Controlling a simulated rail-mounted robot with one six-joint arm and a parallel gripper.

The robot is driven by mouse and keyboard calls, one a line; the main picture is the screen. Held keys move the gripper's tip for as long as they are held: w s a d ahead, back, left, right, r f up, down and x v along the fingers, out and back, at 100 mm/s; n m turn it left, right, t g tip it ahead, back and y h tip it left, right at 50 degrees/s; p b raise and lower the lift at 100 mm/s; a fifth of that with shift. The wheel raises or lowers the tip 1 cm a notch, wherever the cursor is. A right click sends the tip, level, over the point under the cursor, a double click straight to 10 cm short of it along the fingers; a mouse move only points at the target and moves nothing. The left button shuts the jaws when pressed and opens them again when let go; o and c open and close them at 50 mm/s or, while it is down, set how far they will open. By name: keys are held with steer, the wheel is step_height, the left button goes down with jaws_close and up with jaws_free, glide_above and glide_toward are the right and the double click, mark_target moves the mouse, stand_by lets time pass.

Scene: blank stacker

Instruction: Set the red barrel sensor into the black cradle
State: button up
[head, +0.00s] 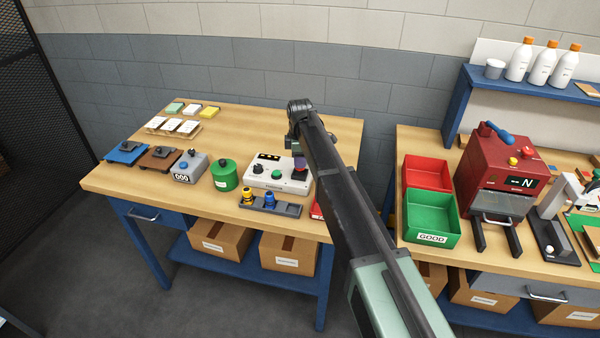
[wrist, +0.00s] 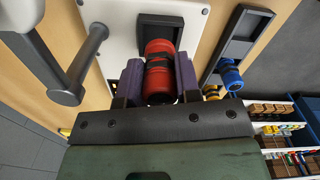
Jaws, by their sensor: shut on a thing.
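My gripper (wrist: 158,82) is shut on the red barrel sensor (wrist: 159,60), with one purple finger pad on each side of its dark middle band. The black cradle (wrist: 158,20) sits on the white box, just beyond the sensor in the wrist view. The sensor's far end overlaps the cradle's near edge there, and I cannot tell whether they touch. In the head view my gripper (head: 299,159) is over the right end of the white box (head: 268,175). My arm hides part of that area.
A dark rack (head: 289,210) in front of the white box holds a yellow sensor (head: 247,197) and a blue sensor (head: 269,199). A grey lever (wrist: 85,65) stands at left in the wrist view. A green canister (head: 224,175) stands left of the box.

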steer(key=shift+f+b, duration=0.8)
steer(key=shift+f, duration=0.85)
steer(key=o, duration=1)
steer(key=shift+r, duration=0.15)
step_height(320, 180, up, 13)
steer(key=p, duration=1.3)
steer(key=shift+f, duration=0.2)
